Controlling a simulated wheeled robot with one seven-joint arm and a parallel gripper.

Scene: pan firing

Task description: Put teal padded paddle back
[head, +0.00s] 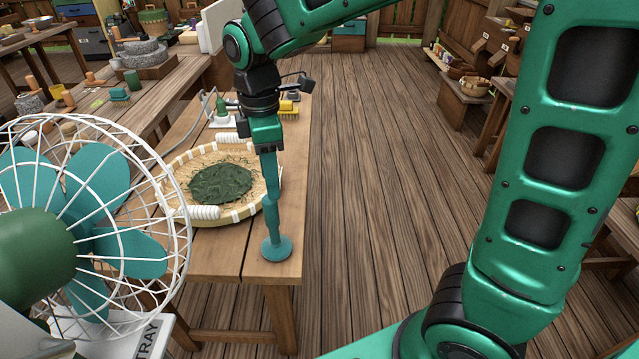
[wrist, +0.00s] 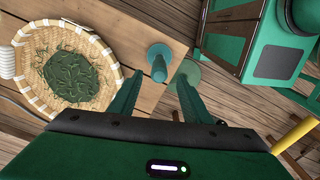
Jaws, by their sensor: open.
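The teal padded paddle (head: 276,248) stands upright on its round pad near the front right corner of the wooden table, handle up. In the wrist view the paddle (wrist: 158,68) shows with its handle tip between and just past my fingertips. My gripper (head: 269,187) points down over the handle with its fingers open. In the wrist view the fingers (wrist: 160,80) stand apart on either side of the handle, with a gap showing. The head view does not show whether they touch it.
A woven basket (head: 244,211) of green leaves with white-wrapped handles lies left of the paddle. A caged fan (head: 120,230) stands at the front left. The table's right edge is close to the paddle, with open floor (head: 380,180) beyond. A yellow brush (head: 288,108) lies farther back.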

